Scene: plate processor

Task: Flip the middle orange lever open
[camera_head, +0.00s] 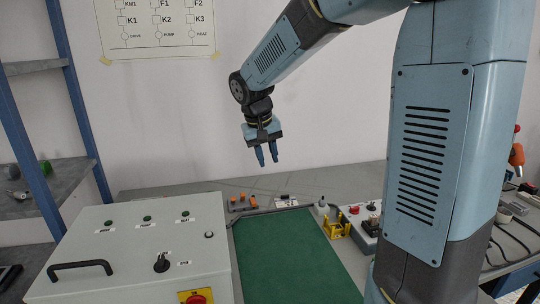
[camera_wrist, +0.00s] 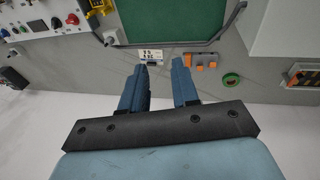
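Several small orange levers sit in a cluster at the back of the bench, left of centre in the head view; the middle one (camera_head: 243,198) is very small there. In the wrist view the orange lever cluster (camera_wrist: 200,58) is just right of my fingertips, with grey parts beside it. I cannot tell whether the middle lever is open or closed. My gripper (camera_head: 268,160) hangs in the air above the back of the bench, fingers pointing down. In the wrist view my gripper (camera_wrist: 160,66) has a clear gap between its fingers and holds nothing.
A grey control box (camera_head: 130,240) with a black handle and red knob fills the front left. A green mat (camera_head: 295,255) covers the middle. A yellow holder (camera_head: 337,226) and a button box stand to its right. A green ring (camera_wrist: 231,80) lies beyond the levers.

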